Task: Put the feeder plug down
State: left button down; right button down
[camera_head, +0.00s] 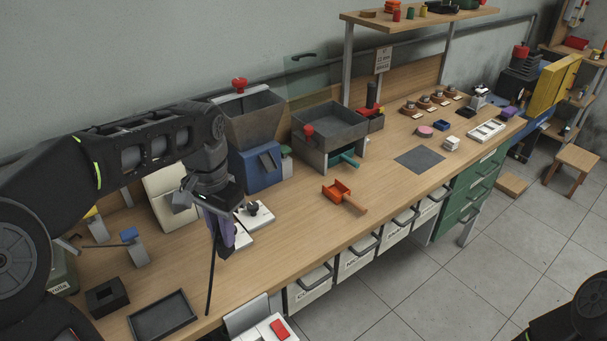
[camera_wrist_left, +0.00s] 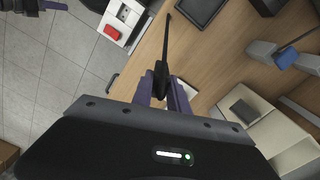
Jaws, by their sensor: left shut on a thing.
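My left gripper (camera_head: 224,232) hangs above the front left part of the bench in the head view. In the left wrist view its two purple fingers (camera_wrist_left: 162,90) are shut on a black piece with a long thin stem, which I take to be the feeder plug (camera_wrist_left: 161,70). The stem also shows in the head view as a thin dark rod (camera_head: 210,280) reaching down past the fingers. Whether its lower end touches the bench I cannot tell. The plug's gripped part is partly hidden by the fingers. A dark, purple-tipped part at the wrist view's upper left looks like my right gripper (camera_wrist_left: 50,5).
A dark shallow tray (camera_head: 163,316) and a black open block (camera_head: 107,297) lie at the near left. A grey hopper on a blue base (camera_head: 257,168) stands behind the gripper. An orange scoop (camera_head: 340,192) lies to the right. A white box with a red part (camera_head: 270,331) is at the front edge.

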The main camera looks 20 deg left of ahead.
aim_at(226, 254)
pick_arm(q)
jog(key=shift+s, duration=0.4)
jog(key=shift+w, duration=0.1)
jog(key=shift+f+p, duration=0.3)
jog(key=shift+f, duration=2.85)
jog(key=shift+f, duration=1.85)
jog(key=shift+f, duration=0.1)
